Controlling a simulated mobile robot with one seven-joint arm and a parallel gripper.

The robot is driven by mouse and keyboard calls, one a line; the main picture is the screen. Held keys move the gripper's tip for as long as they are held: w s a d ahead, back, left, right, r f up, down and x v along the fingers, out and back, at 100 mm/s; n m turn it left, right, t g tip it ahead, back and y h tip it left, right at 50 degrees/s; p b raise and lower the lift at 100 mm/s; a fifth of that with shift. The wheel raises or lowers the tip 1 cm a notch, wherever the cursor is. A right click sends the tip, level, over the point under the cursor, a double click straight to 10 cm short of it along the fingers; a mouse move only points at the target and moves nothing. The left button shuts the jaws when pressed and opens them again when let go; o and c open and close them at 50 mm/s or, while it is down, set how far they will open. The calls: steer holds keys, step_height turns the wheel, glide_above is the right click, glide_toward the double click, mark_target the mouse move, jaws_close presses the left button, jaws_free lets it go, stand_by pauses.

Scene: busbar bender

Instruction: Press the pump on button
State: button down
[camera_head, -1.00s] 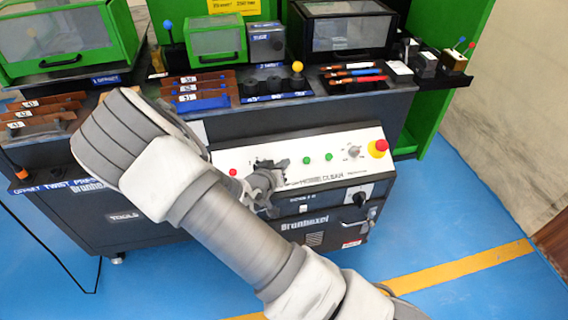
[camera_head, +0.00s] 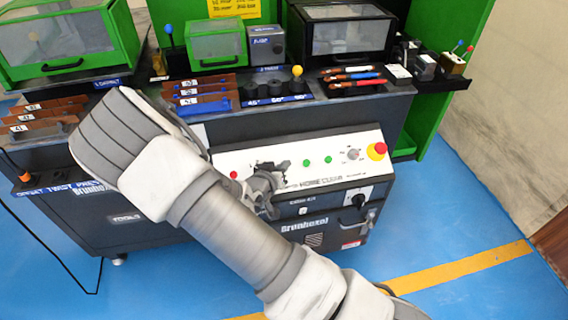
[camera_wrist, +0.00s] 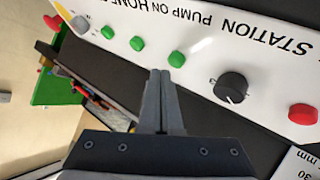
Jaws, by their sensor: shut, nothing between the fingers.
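The white control panel (camera_head: 340,145) slopes along the front of the machine and appears upside down in the wrist view (camera_wrist: 225,50). Its printed words "PUMP ON" are above a green button (camera_wrist: 177,59), the closest of three green buttons to my fingertips. My gripper (camera_wrist: 161,74) is shut and empty, its fingertips just below that button in the wrist picture. I cannot tell whether they touch it. In the head view my gripper (camera_head: 282,167) covers part of the panel and hides that button.
Two more green buttons (camera_wrist: 137,43) (camera_wrist: 108,32) lie beside it. A black knob (camera_wrist: 231,87) and a red button (camera_wrist: 303,114) are on the other side. A red emergency stop on a yellow base (camera_head: 377,151) is at the panel's right end.

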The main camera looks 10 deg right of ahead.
steer(key=shift+r, duration=0.1)
steer(key=r+p, duration=0.1)
steer(key=s+r+p, duration=0.1)
steer(key=r, duration=0.1)
steer(key=s+r+p, duration=0.1)
steer(key=p, duration=0.1)
steer(key=shift+s+r, duration=0.15)
stand_by(0.3)
stand_by(0.4)
